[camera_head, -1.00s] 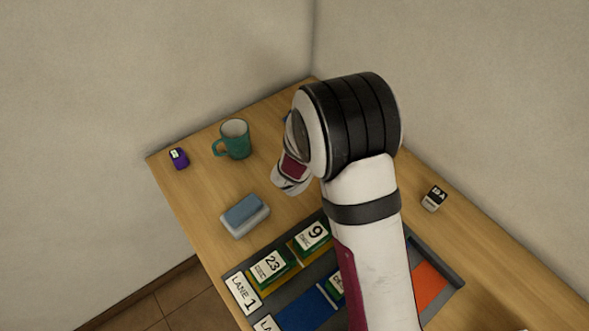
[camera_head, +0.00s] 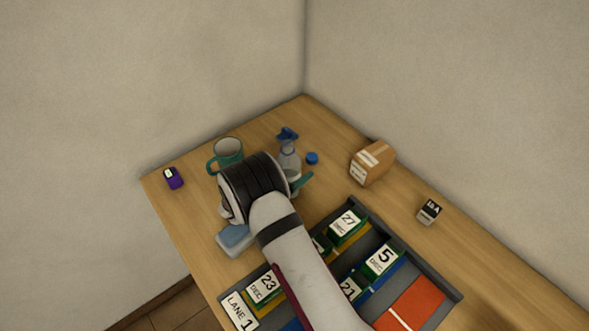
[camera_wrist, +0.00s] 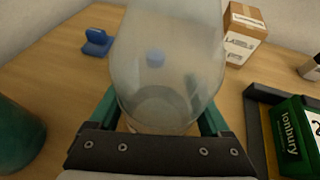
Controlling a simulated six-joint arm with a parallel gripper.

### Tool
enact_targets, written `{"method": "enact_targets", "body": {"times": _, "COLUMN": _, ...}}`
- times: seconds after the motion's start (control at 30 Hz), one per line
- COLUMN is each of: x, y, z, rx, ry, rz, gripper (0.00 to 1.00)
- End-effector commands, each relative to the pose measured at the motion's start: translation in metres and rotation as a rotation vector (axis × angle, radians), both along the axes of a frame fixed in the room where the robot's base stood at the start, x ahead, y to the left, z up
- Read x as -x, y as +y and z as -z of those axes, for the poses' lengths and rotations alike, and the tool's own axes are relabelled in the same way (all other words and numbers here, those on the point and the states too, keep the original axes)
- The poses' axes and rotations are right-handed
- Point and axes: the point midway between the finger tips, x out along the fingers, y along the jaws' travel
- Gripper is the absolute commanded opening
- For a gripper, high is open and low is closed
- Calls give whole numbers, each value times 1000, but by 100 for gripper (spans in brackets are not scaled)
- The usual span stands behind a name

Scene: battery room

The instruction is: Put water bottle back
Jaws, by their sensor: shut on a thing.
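The water bottle (camera_head: 289,160) is clear and stands about upright near the far corner of the table. In the wrist view the bottle (camera_wrist: 168,62) fills the space between the green fingers. My gripper (camera_wrist: 160,112) is shut on the bottle's body. In the head view my wrist hides much of the gripper and the bottle's lower part; one green finger shows at its right. I cannot tell whether the bottle's base touches the table. A loose blue cap (camera_head: 312,158) lies on the table just right of the bottle.
A blue object (camera_head: 287,133) sits behind the bottle. A green mug (camera_head: 228,151) is left, with a purple item (camera_head: 173,178) beyond. A cardboard box (camera_head: 373,162) and small labelled block (camera_head: 429,210) stand right. The lane tray (camera_head: 450,291) with battery boxes lies in front.

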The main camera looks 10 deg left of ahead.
Motion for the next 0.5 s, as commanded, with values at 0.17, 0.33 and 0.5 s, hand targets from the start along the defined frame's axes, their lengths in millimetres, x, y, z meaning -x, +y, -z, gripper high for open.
{"method": "enact_targets", "body": {"times": 0.17, "x": 0, "y": 0, "z": 0, "rx": 0, "ry": -1, "rz": 0, "gripper": 3}}
{"method": "enact_targets", "body": {"times": 0.33, "x": 0, "y": 0, "z": 2, "rx": -1, "ry": 0, "rz": 0, "gripper": 94}}
{"method": "enact_targets", "body": {"times": 0.5, "x": 0, "y": 0, "z": 2, "rx": -1, "ry": 0, "rz": 0, "gripper": 100}}
